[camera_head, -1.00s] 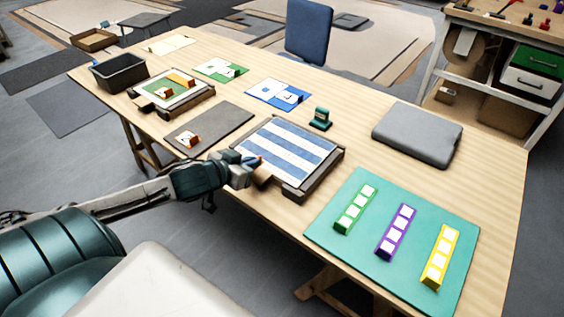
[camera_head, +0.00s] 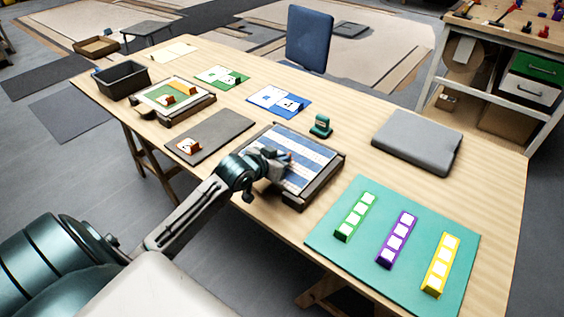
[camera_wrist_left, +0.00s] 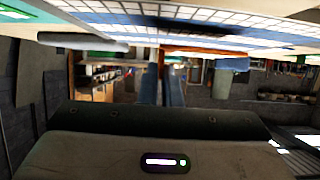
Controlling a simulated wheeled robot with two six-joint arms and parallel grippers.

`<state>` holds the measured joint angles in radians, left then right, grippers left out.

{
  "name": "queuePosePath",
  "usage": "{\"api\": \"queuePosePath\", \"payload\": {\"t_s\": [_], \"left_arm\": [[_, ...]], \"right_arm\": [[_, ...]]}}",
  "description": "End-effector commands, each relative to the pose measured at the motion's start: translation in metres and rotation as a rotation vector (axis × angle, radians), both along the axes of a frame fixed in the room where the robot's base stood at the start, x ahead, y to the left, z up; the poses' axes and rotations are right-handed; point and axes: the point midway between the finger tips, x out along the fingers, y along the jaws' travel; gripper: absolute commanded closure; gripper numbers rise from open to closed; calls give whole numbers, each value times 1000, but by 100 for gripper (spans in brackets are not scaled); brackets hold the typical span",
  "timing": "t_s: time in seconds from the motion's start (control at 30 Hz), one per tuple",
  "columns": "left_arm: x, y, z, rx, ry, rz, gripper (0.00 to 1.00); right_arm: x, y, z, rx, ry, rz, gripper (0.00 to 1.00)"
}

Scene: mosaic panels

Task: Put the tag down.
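My left gripper (camera_head: 277,154) is low over the blue-and-white striped panel (camera_head: 305,165) in the head view, reaching in from its left side. A small orange spot shows at its fingertips; I cannot tell whether this is a tag held there, or whether the fingers are shut. The panel's striped surface also shows along the top of the left wrist view (camera_wrist_left: 250,32), with no fingers clear there. An orange tag with a white face (camera_head: 188,146) stands on the dark grey mat (camera_head: 222,132), apart from the gripper. My right gripper is not in view.
A green panel (camera_head: 160,102) with orange pieces and a black bin (camera_head: 123,80) are at the left. Green and blue cards lie behind. A dark green stamp-like object (camera_head: 320,126) and a grey case (camera_head: 417,142) stand right of the panel. A teal mat (camera_head: 335,212) holds coloured strips.

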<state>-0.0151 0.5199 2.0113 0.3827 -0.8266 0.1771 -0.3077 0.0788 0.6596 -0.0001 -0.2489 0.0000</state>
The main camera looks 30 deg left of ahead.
Motion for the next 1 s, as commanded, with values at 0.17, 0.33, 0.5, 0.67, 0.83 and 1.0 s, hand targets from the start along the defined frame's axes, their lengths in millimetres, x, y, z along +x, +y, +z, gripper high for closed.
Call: {"api": "queuePosePath", "payload": {"t_s": [0.17, 0.33, 0.5, 0.67, 0.83, 1.0], "left_arm": [[-1, 0, -18, -1, 0, 0, 100], [0, 0, -17, 0, -1, 0, 100], [0, 0, -22, -1, 0, 0, 100], [0, 0, -21, -1, 0, 0, 74], [0, 0, -21, -1, -1, 0, 74], [-1, 0, -16, 1, -1, 0, 74]], "right_arm": [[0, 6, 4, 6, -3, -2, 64], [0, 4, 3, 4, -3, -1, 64], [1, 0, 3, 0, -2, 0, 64], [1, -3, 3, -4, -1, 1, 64], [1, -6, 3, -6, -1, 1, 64], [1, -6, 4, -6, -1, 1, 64]]}}
